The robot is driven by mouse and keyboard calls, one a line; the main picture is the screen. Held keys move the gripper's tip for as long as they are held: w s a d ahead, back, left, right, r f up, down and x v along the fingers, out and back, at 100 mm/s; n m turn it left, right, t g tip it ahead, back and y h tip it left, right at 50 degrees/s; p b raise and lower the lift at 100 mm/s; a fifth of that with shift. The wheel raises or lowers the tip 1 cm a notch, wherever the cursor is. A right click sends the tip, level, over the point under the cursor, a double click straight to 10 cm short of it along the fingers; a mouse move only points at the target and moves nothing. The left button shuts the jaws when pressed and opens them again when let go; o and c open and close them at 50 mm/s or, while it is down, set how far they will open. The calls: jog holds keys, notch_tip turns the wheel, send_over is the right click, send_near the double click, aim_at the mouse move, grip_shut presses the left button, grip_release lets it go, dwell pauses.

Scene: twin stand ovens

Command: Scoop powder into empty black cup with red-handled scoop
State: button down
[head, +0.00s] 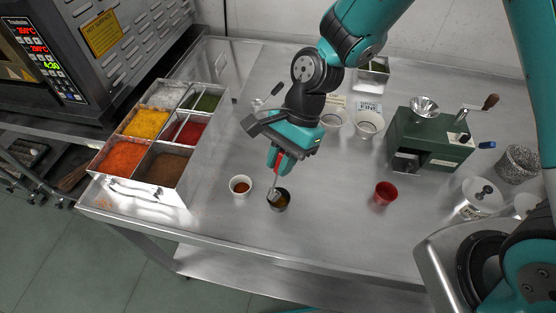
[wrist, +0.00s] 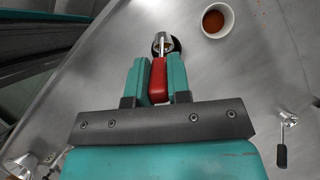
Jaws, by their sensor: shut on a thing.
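My gripper (head: 280,160) is shut on the red handle of the scoop (wrist: 158,80), with one teal finger on each side. The scoop's metal shaft points down from the fingers, and its head (head: 274,196) is at the mouth of the black cup (head: 285,207). In the wrist view the scoop head overlaps the black cup (wrist: 154,48) and hides most of its inside. A yellowish-brown tone shows in the cup, but I cannot tell if it is powder. The metal powder tray (head: 146,191) at the left has compartments of white, yellow, orange, brown, red and green powder.
A white cup (head: 233,183) with orange-brown powder stands just left of the black cup. A red cup (head: 385,193) stands to the right. A green grinder (head: 425,135) and several containers are behind. The table's front edge is close; bare steel lies between the black and red cups.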

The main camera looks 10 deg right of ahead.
jog(key=w+d+f+g+y+p, duration=0.1)
jog(key=w+d+f+g+y, duration=0.2)
jog(key=w+d+g+y, duration=0.1)
jog(key=shift+w+d+g+y+p, duration=0.15)
jog(key=shift+d+g+y+p, duration=0.3)
jog(key=shift+y, duration=0.65)
dwell(0.9)
jog(key=shift+d, duration=0.15)
jog(key=shift+r, duration=0.2)
dwell(0.8)
